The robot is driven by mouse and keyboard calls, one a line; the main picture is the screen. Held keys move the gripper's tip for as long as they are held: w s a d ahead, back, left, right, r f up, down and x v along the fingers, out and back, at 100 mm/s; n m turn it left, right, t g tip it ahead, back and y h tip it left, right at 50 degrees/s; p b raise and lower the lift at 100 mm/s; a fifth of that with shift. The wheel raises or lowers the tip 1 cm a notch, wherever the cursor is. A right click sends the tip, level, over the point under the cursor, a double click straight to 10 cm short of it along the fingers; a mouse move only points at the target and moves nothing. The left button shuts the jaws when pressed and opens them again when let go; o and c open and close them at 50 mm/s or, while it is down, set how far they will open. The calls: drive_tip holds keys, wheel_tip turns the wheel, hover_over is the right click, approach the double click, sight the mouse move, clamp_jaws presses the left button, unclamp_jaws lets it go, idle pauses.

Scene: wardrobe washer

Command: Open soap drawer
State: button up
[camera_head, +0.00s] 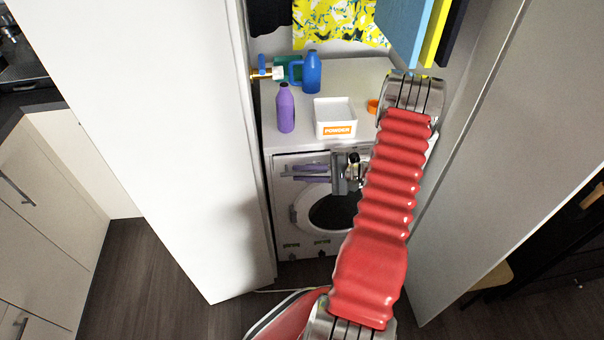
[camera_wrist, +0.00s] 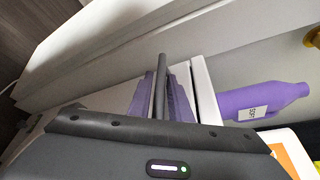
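The washing machine (camera_head: 284,220) stands inside the wardrobe, its front facing me. The soap drawer is at the top left of its front, largely behind my gripper, so I cannot make out how far it is open. My gripper (camera_head: 292,172) reaches leftward across this upper front, its two purple fingers apart. In the wrist view the fingers (camera_wrist: 160,82) stand on both sides of a thin dark grey bar (camera_wrist: 161,62), perhaps the drawer's handle. I cannot tell whether they touch it.
On the machine's top are a purple bottle (camera_head: 286,110), a blue jug (camera_head: 312,74) and a white box marked POWDER (camera_head: 335,117). Wardrobe doors stand at left (camera_head: 150,130) and right (camera_head: 480,150). The round washer door (camera_head: 332,211) is below my gripper.

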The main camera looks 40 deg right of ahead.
clamp_jaws()
